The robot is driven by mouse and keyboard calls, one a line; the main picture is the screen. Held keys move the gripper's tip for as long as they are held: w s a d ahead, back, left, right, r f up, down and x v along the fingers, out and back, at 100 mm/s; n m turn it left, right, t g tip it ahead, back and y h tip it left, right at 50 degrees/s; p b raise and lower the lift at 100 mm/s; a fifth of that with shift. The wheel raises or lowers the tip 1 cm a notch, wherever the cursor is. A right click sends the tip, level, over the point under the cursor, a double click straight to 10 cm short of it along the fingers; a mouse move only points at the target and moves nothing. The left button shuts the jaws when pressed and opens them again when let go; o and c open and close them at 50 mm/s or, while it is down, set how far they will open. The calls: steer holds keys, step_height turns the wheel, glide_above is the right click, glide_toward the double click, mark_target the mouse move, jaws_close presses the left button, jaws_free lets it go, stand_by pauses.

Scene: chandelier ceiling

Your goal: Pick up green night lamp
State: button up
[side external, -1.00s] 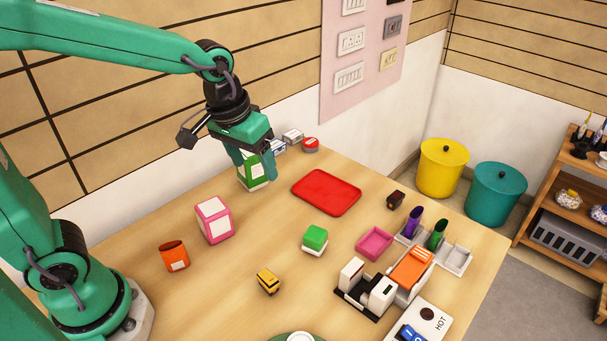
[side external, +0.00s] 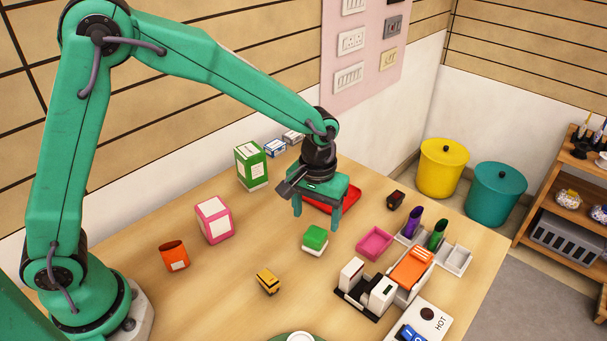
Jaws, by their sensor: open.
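A small block with a green top and a white base (side external: 315,239), which looks like the green night lamp, stands upright on the wooden table near the middle. A taller green and white box (side external: 250,166) stands at the back left; I cannot tell for certain which of the two is the lamp. My gripper (side external: 317,214) points down with its two fingers apart and nothing between them. It hangs just above and behind the small green-topped block in the picture, apart from it. Its height above the table is hard to judge.
A red tray (side external: 349,188) lies partly hidden behind my gripper. A pink dish (side external: 374,244) and a cluttered organizer (side external: 362,299) are to the right.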

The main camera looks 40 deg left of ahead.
mark_target(316, 233)
steer(key=shift+s+d+f, duration=0.1)
steer(key=shift+f, duration=3.8)
steer(key=c, duration=1.1)
steer(key=shift+r, duration=0.15)
steer(key=shift+r, duration=0.55)
steer(key=r, duration=0.3)
steer(key=shift+s+d+r, duration=0.1)
steer(key=shift+s+d, duration=0.1)
steer(key=s+d+r, duration=0.2)
steer(key=s, duration=0.1)
steer(key=s+d+r, duration=0.2)
steer(key=s, duration=0.1)
steer(key=s+d+r, duration=0.2)
steer(key=d, duration=0.1)
steer(key=shift+s+r, duration=0.25)
steer(key=shift+s, duration=0.15)
